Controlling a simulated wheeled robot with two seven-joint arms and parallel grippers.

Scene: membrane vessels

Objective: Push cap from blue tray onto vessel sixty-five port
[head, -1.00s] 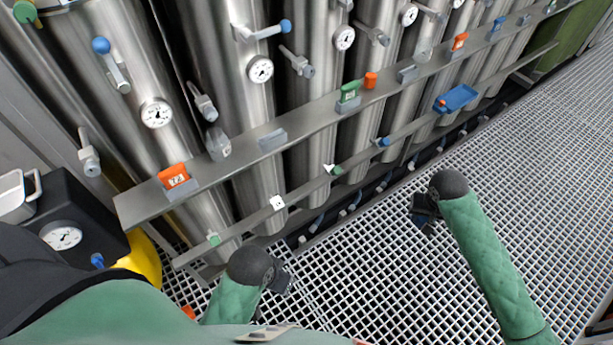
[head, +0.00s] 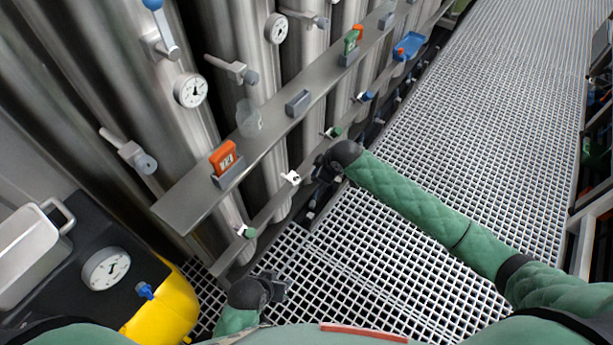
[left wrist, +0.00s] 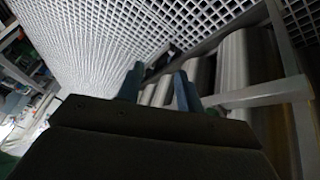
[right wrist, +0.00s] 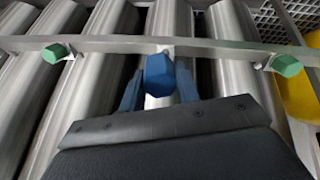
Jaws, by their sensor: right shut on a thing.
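My right gripper (head: 322,170) is at the lower rail, beside an open white port (head: 291,178) between two green-capped ports. In the right wrist view its fingers are shut on a blue cap (right wrist: 159,75). The cap is in line with the middle port and hides most of it; I cannot tell whether they touch. The blue tray (head: 409,46) is farther along the rail. My left gripper (head: 272,290) hangs low over the grating; the left wrist view shows its fingers (left wrist: 160,82) apart and empty. I cannot read a vessel number sixty-five.
Green caps (head: 246,232) and (head: 333,133) sit either side on the lower rail (head: 268,208). The upper shelf (head: 188,200) carries an orange tag (head: 223,157) and a green tag (head: 351,42). A yellow and black unit (head: 165,305) stands lower left. The grating (head: 470,150) is clear.

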